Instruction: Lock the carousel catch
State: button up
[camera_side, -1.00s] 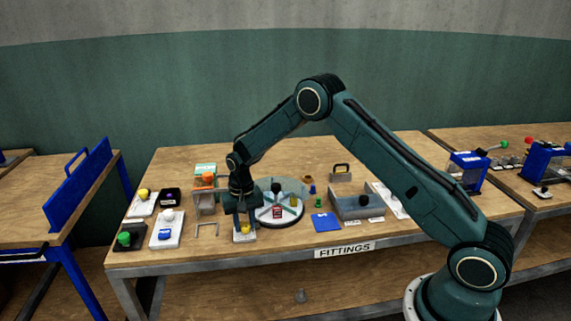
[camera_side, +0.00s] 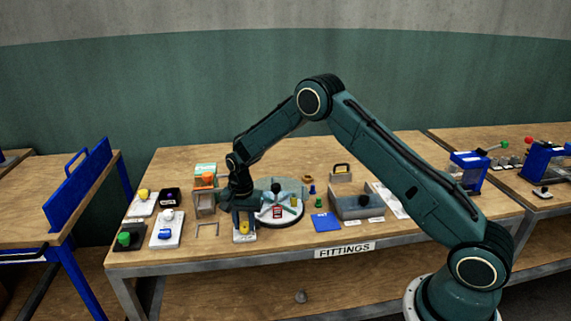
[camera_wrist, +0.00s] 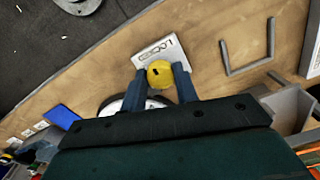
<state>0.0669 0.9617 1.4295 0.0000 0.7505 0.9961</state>
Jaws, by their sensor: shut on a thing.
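The catch is a yellow knob (camera_wrist: 160,74) on a white plate (camera_wrist: 165,48) at the carousel's front left edge. Lettering starting "LOC" shows on the plate; the rest is hard to read. My gripper (camera_wrist: 160,83) points down at the catch, its two blue-grey fingers on either side of the yellow knob, shut on it. In the side view my gripper (camera_side: 243,222) largely hides the knob. The carousel's edge shows only partly in the wrist view.
A wire bracket (camera_side: 207,229) stands close left of the catch, with an orange-topped fixture (camera_side: 205,183) behind it. Plates with coloured knobs lie further left. A blue square (camera_side: 326,222) and a grey open box (camera_side: 358,206) are to the right.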

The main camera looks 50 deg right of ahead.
aim_at(244, 225)
jog(key=o, duration=1)
jog(key=shift+r, duration=0.1)
jog(key=shift+r, duration=6.85)
